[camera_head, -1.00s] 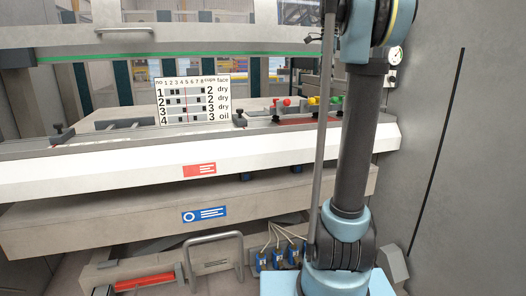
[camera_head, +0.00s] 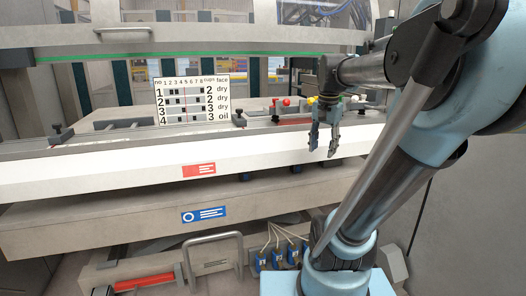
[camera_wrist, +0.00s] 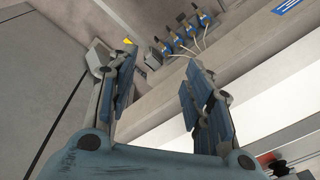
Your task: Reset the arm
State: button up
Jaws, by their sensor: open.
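My gripper (camera_head: 323,139) hangs from my bent arm at the right of the head view, fingers pointing down and apart. It is in front of the machine's white front ledge (camera_head: 120,172). In the wrist view my gripper (camera_wrist: 160,75) also shows open, its two fingers spread with nothing between them. It touches nothing that I can see.
A chart board (camera_head: 193,100) with numbered rows stands on the machine bed. Red and yellow knobs (camera_head: 287,102) sit behind my gripper. Several blue connectors with cables (camera_head: 278,258) are low at the front. A grey wall (camera_head: 455,215) stands at the right.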

jog(key=s+f+n, duration=0.4)
jog(key=s+f, duration=0.2)
jog(key=f, duration=0.3)
jog(key=s+a+f+n, duration=0.1)
jog(key=s+f+n, duration=0.2)
jog(key=s+f, duration=0.3)
notch_tip(320, 180, down, 4)
jog(key=shift+s+a+f+n+t, duration=0.15)
jog(key=shift+s+f+n+t, duration=0.05)
jog(key=shift+s+n+t, duration=0.2)
jog(key=shift+w+f, duration=0.2)
jog(key=shift+w, duration=0.3)
jog(key=shift+c, duration=1.5)
